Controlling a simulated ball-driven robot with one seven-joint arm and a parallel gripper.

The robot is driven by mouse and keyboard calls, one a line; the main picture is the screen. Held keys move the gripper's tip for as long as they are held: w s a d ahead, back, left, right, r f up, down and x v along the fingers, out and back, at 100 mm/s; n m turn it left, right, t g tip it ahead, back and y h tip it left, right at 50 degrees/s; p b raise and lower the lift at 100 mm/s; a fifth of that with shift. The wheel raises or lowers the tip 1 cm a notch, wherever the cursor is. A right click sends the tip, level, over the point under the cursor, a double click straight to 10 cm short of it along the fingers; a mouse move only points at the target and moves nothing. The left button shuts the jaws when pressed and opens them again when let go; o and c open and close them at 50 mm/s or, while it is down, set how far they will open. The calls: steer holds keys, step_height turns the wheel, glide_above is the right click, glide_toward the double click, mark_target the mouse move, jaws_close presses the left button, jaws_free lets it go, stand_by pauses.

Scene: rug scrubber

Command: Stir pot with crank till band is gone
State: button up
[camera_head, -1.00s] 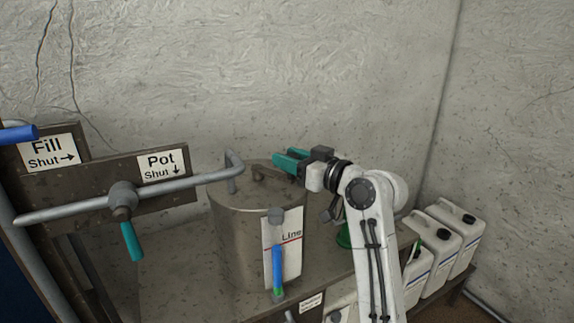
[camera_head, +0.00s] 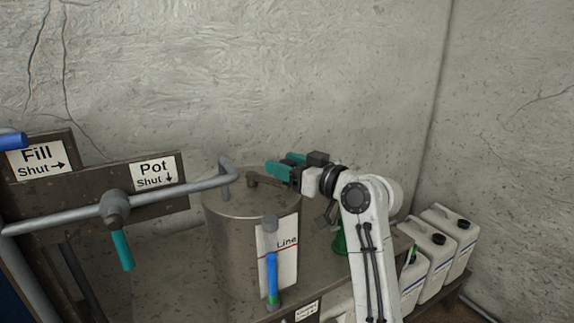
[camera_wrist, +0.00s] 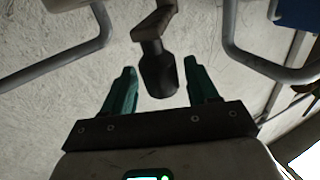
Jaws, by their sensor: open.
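The steel pot (camera_head: 235,235) stands on the bench with a lid and a dark crank (camera_head: 262,180) on top. In the wrist view the crank's dark handle (camera_wrist: 158,75) hangs between the two teal fingers, with a gap on each side. My gripper (camera_head: 279,165) is open at the right of the crank; it also shows in the wrist view (camera_wrist: 162,82). A clear tube on the pot's front shows a blue column (camera_head: 271,272) with green at its foot, beside a white plate (camera_head: 288,258) marked Line with a red line.
A grey pipe (camera_head: 165,193) bends down to the pot's top at the left. A Pot valve with a teal handle (camera_head: 122,250) and a Fill sign (camera_head: 38,158) stand left. White jugs (camera_head: 455,235) line the right. The wall is behind.

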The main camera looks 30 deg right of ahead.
steer(key=b+v, duration=0.2)
steer(key=v, duration=0.8)
steer(key=shift+s+b, duration=0.3)
steer(key=shift+s, duration=0.1)
steer(key=shift+d, duration=0.15)
